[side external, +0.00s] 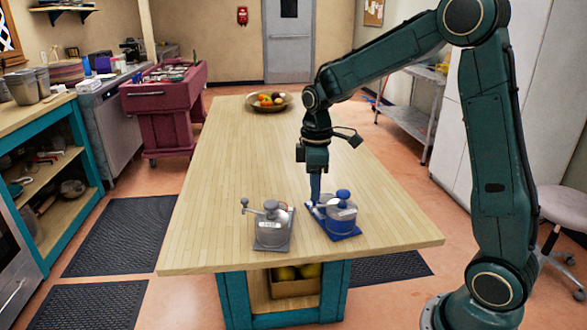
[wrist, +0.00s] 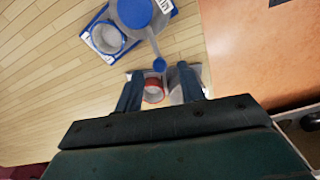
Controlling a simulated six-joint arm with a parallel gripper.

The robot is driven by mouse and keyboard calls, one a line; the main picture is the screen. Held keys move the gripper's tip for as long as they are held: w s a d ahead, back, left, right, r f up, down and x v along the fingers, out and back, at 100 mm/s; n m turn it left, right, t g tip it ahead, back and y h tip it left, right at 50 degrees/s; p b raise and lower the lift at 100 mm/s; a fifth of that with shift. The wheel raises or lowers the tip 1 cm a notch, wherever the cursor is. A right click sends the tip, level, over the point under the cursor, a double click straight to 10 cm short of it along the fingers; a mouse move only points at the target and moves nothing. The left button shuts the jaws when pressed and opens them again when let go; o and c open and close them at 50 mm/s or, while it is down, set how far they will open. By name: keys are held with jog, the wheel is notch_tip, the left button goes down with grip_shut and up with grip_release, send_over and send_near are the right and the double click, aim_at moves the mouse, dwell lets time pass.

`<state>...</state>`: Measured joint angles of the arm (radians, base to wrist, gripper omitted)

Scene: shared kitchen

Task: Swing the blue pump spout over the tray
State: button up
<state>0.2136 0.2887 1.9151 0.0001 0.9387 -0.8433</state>
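The blue pump (side external: 343,213) stands at the right of the table's near end, on a flat blue base (side external: 345,237). In the wrist view its large round blue knob (wrist: 134,12) is at the top. A thin grey spout arm (wrist: 153,46) reaches from it towards my gripper and ends in a small blue ball (wrist: 159,65). A blue-rimmed round dish (wrist: 108,38) sits beside it on the base; I cannot tell whether this is the tray. My gripper (wrist: 160,72) is open, its fingertips on either side of the ball. Contact cannot be told.
A grey pump (side external: 271,229) stands close by on the left. A grey base with a red-rimmed cup (wrist: 153,88) shows between the fingers in the wrist view. A fruit bowl (side external: 269,102) sits at the table's far end. The middle of the table is clear.

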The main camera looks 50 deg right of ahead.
jog(key=shift+f, duration=0.95)
jog(key=shift+c, duration=0.5)
grip_shut()
jog(key=shift+w+d, duration=0.1)
jog(key=shift+d, duration=0.05)
jog(key=d+m, duration=0.8)
jog(key=m, duration=0.7)
jog(key=shift+w+d, duration=0.15)
jog(key=shift+w, duration=0.2)
